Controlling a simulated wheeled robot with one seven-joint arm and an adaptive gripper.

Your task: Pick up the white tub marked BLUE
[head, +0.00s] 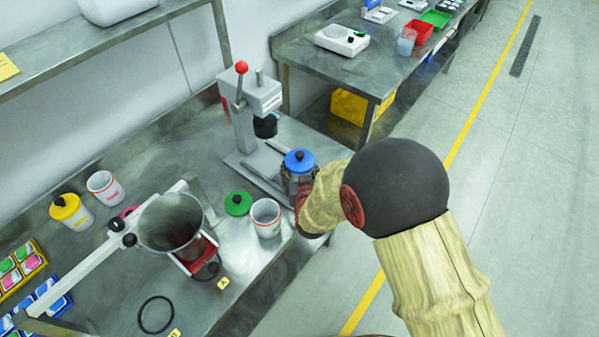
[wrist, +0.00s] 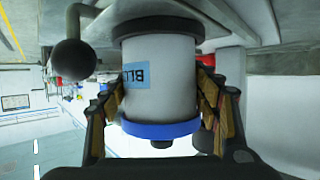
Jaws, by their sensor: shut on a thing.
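The white tub marked BLUE (wrist: 172,85) has a pale blue label and a blue lid (wrist: 160,129) with a dark knob. It appears upside down in the wrist view, with its fingers on both sides. In the head view only the blue lid (head: 299,162) and a little of the body show; my arm and gripper (head: 302,192) hide the rest. My gripper (wrist: 162,100) is shut on the tub's sides. The tub's bottom end meets a dark round piece (wrist: 155,25); I cannot tell whether it rests on it.
A press with a red-knobbed lever (head: 241,68) stands just behind the tub. An open white tub (head: 266,215) and a green lid (head: 238,203) are close on the left. A black ball handle (wrist: 73,60) shows beside the tub in the wrist view.

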